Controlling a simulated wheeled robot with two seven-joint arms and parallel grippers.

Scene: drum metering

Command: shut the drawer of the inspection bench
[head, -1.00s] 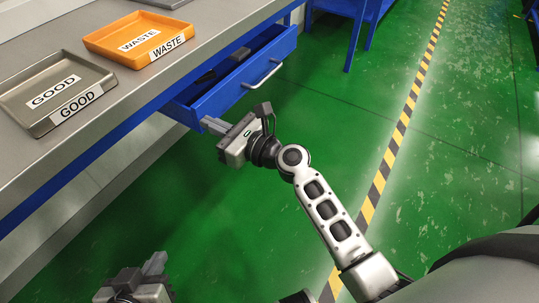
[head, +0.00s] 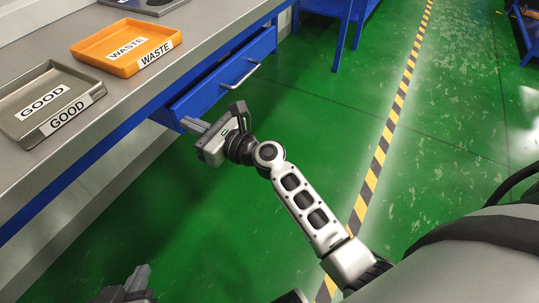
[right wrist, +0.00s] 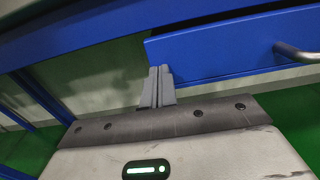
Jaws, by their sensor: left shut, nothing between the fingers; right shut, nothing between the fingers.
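The blue drawer (head: 225,83) of the inspection bench (head: 112,111) stands partly open, with a narrow strip of its dark inside showing behind the front. Its silver bar handle (head: 241,76) is on the front; the handle also shows in the right wrist view (right wrist: 297,52). My right gripper (head: 190,124) is shut and empty. Its fingertips are at the drawer front's near end; in the right wrist view the fingers (right wrist: 160,75) overlap the lower left corner of the front (right wrist: 225,48). I cannot tell whether they touch. My left gripper (head: 141,275) is shut and empty, low at the bottom edge.
On the bench top are a grey GOOD tray (head: 49,102) and an orange WASTE tray (head: 124,48). A dark-topped item (head: 146,5) sits farther back.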

